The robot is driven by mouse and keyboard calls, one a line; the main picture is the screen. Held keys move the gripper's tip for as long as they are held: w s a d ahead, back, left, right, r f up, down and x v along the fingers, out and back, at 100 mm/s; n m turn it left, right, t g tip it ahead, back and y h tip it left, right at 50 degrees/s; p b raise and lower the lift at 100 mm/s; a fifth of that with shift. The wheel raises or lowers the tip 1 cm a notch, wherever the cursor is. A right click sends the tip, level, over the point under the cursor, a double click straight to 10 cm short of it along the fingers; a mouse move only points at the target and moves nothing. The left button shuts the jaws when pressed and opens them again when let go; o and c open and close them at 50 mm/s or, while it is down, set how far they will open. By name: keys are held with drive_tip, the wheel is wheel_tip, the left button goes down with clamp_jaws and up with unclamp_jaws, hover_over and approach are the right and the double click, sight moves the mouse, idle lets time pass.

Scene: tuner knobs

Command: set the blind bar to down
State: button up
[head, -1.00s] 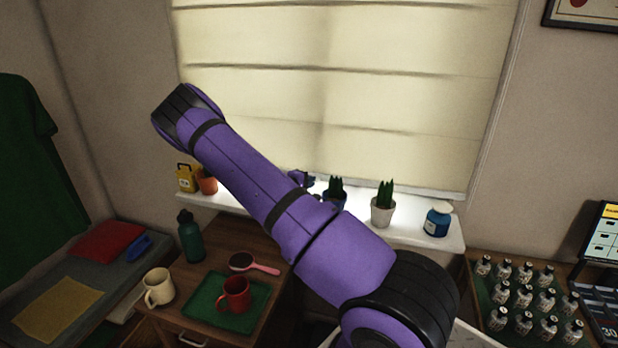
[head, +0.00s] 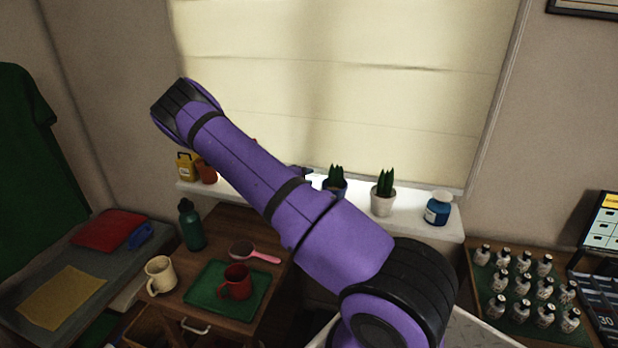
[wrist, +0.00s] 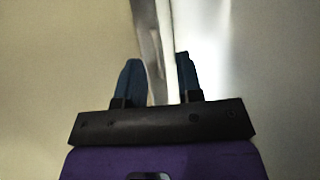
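A cream fabric blind (head: 400,100) hangs over the window in the head view. Its lower edge, the blind bar (head: 430,184), sits just above the white sill at the back. Pale fabric fills the left side and a bright surface the right.
The white sill (head: 410,222) holds potted cacti (head: 384,195), a blue jar (head: 438,209) and a yellow container (head: 187,167). Below left are a green tray (head: 205,290) with a red mug (head: 236,282), a cream mug (head: 160,275) and a green bottle (head: 191,225).

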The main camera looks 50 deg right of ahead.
drive_tip(key=v, duration=0.9)
drive_tip(key=shift+a+r, duration=0.1)
drive_tip(key=shift+a, duration=0.15)
drive_tip(key=s+a+r+m+y, duration=0.2)
drive_tip(key=s+a+r+y, duration=0.15)
drive_tip(key=r, duration=0.45)
drive_tip(key=s+a+r+m+g+y, duration=0.1)
drive_tip(key=s+a+r+y, duration=0.1)
drive_tip(key=s+a+r, duration=0.45)
drive_tip(key=s+a+r+m+y, duration=0.2)
drive_tip(key=s+a+r+y, duration=0.1)
drive_tip(key=r, duration=0.6)
drive_tip(key=s+a+r+n+t+y, duration=0.1)
drive_tip(key=s+a+r+t+y, duration=0.1)
drive_tip(key=s+a+r, duration=0.4)
drive_tip(key=s+a+r+n+t+y, duration=0.1)
drive_tip(key=s+a+r+t+y, duration=0.2)
drive_tip(key=s+a, duration=0.7)
drive_tip(key=s+r+y, duration=0.2)
drive_tip(key=s+r, duration=0.1)
drive_tip(key=s, duration=0.1)
drive_tip(key=shift+r+n, duration=0.4)
